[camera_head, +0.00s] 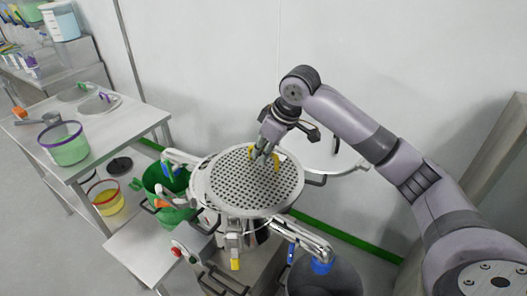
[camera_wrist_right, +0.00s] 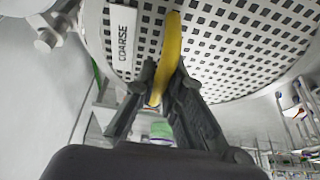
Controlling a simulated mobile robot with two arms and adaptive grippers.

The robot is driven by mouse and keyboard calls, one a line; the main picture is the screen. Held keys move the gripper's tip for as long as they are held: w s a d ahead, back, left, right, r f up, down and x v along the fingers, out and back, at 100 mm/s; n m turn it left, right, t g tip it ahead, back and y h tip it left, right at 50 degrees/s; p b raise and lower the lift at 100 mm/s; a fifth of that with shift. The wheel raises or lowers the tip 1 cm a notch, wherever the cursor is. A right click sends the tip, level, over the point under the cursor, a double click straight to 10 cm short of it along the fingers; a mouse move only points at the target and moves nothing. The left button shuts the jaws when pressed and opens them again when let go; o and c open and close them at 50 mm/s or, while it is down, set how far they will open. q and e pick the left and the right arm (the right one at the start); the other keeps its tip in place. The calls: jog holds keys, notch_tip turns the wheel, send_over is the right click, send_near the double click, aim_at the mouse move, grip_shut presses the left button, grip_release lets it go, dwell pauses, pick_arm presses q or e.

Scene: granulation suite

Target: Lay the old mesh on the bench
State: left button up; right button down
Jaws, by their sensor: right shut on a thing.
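The old mesh (camera_head: 235,190) is a round grey perforated disc with a yellow handle, over the machine in the middle of the head view. In the right wrist view the mesh (camera_wrist_right: 225,50) carries a label reading COARSE. My right gripper (camera_head: 265,158) is shut on the yellow handle, which also shows between its fingers in the wrist view (camera_wrist_right: 165,80). I cannot tell whether the mesh rests on the machine or hangs above it. The bench (camera_head: 125,122) is a steel table at the left. My left gripper is not in view.
On the bench are two round discs, one with a purple handle (camera_head: 99,104), one with a green handle (camera_head: 77,92), a green-filled tub (camera_head: 66,146) and a scoop (camera_head: 35,120). A low steel surface (camera_head: 140,252) stands nearer. A round lid (camera_head: 325,152) is behind the mesh.

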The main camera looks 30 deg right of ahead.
aim_at(267, 181)
jog(key=s, duration=0.2)
jog(key=shift+s+a+f, duration=0.25)
jog(key=shift+s, duration=0.15)
jog(key=shift+m, duration=0.7)
jog(key=s+f, duration=0.1)
jog(key=a+f, duration=0.1)
jog(key=s+f, duration=0.1)
jog(key=f, duration=0.1)
jog(key=shift+s+a+f, duration=0.1)
jog(key=shift+s+a, duration=0.2)
jog(key=shift+s, duration=0.05)
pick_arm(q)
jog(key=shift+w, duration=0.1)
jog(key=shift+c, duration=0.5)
pick_arm(e)
jog(key=s+a+f+m+h, duration=0.1)
jog(key=s+a+f+m, duration=0.1)
jog(key=s+f, duration=0.5)
jog(key=s+a+f+m+h, duration=0.1)
jog(key=s+a+f, duration=0.4)
jog(key=s, duration=0.6)
jog(key=shift+s+a+f+m+t, duration=0.15)
jog(key=shift+a+f+m+t, duration=0.2)
jog(key=shift+f+m, duration=0.55)
